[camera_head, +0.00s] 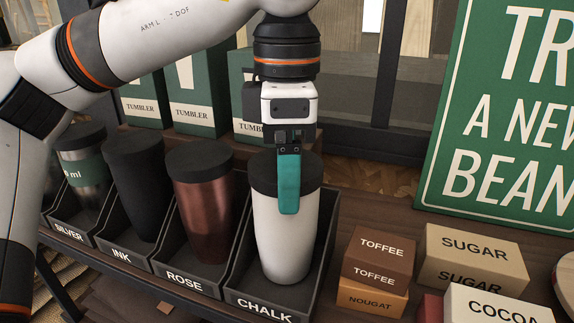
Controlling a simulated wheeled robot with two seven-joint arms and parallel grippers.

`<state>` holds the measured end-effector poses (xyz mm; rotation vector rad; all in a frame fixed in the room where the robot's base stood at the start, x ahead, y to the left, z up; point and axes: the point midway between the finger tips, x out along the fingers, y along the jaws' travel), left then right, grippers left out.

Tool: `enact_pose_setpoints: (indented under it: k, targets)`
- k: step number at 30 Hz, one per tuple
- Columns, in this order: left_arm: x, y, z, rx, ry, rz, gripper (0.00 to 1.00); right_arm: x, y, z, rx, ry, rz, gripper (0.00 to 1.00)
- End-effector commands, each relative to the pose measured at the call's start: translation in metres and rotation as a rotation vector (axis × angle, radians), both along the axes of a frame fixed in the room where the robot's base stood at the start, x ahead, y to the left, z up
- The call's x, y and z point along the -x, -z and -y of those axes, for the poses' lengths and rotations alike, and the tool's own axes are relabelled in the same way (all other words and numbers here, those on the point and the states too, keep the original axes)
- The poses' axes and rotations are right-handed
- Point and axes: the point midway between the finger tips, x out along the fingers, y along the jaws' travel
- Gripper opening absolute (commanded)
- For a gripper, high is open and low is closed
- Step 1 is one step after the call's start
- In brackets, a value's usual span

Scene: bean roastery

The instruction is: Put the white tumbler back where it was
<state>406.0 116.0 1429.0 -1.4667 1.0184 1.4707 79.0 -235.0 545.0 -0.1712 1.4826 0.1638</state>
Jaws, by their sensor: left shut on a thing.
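The white tumbler (284,240) with a black lid stands upright in the dark bin labelled CHALK (262,303), at the right end of the row. My left gripper (288,190) points down over it and is shut on it near the top. One teal finger lies against the tumbler's near side, and the other finger is hidden behind it. The tumbler's base appears to be down inside the bin; whether it touches the floor I cannot tell. My right gripper is not in view.
Bins to the left hold a rose tumbler (203,205), an ink tumbler (138,185) and a silver tumbler (84,170). Green tumbler boxes (195,90) stand behind. Toffee (378,258), sugar (472,258) and cocoa (497,307) boxes lie right, before a green sign (500,120).

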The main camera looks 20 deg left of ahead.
Motion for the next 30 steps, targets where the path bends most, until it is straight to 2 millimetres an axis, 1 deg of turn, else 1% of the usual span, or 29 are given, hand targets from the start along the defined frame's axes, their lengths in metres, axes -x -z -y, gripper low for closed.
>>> enact_pose_setpoints:
  k: [1, 4, 9, 13, 14, 15, 17, 25, 26, 28, 30]
  targets:
    - [0.0, 0.003, -0.001, 0.0, 0.0, 0.0, 0.34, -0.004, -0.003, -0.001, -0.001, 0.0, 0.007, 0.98]
    - [0.0, 0.006, 0.0, 0.002, 0.0, 0.002, 0.34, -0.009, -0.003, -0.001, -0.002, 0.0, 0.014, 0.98]
    - [0.0, 0.006, 0.0, 0.002, 0.0, 0.002, 0.34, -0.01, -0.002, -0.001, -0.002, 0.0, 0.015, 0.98]
    - [0.0, 0.011, 0.0, 0.002, 0.001, 0.002, 0.34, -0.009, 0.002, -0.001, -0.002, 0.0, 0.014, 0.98]
    - [0.0, 0.009, 0.0, 0.001, 0.001, 0.001, 0.83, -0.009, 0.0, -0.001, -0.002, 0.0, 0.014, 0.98]
    - [0.0, 0.009, 0.0, 0.001, 0.001, 0.001, 0.9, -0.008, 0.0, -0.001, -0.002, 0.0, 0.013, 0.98]
    - [0.0, 0.009, 0.0, 0.001, 0.001, 0.001, 1.0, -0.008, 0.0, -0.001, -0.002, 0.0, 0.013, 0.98]
    - [0.0, 0.006, 0.0, 0.001, 0.0, 0.001, 1.0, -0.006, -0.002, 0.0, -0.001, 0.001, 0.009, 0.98]
    - [0.0, 0.004, 0.0, 0.001, 0.0, 0.001, 1.0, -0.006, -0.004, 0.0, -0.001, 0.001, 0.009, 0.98]
    - [0.0, 0.001, 0.0, 0.002, -0.001, 0.002, 1.0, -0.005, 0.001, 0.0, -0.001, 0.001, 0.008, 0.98]
    - [0.0, -0.009, 0.001, 0.002, -0.001, 0.003, 1.0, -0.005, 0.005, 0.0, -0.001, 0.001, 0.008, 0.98]
